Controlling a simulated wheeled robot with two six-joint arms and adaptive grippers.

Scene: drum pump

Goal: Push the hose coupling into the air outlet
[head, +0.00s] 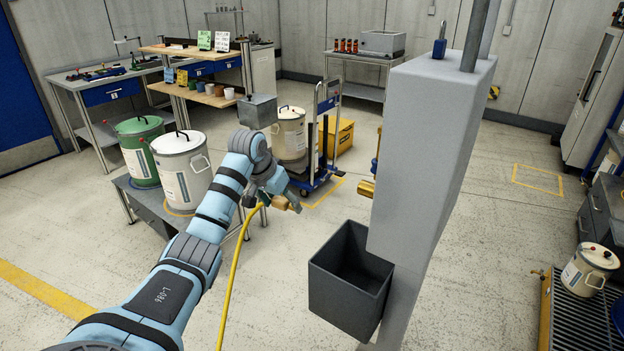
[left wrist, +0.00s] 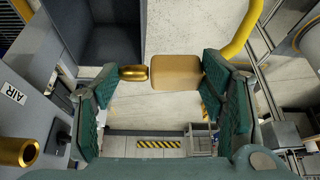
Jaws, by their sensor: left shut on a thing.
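My left gripper (head: 290,204) is shut on the hose coupling (head: 277,202), a tan-brass piece with the yellow hose (head: 232,270) hanging from it. In the left wrist view the coupling's tan body (left wrist: 179,74) and gold tip (left wrist: 134,73) lie between the finger pads (left wrist: 160,100). The brass air outlet (head: 366,188) sticks out of the left side of the grey column (head: 432,150). In the left wrist view a hollow brass fitting (left wrist: 16,150), likely the outlet, shows near an AIR label (left wrist: 14,93). The coupling is apart from the outlet, to its left. My right gripper is out of view.
A dark open bin (head: 350,275) is attached to the column below the outlet. Drums (head: 182,165) stand on a low bench at left. A blue hand truck (head: 325,140) with a drum stands behind. The floor between is clear.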

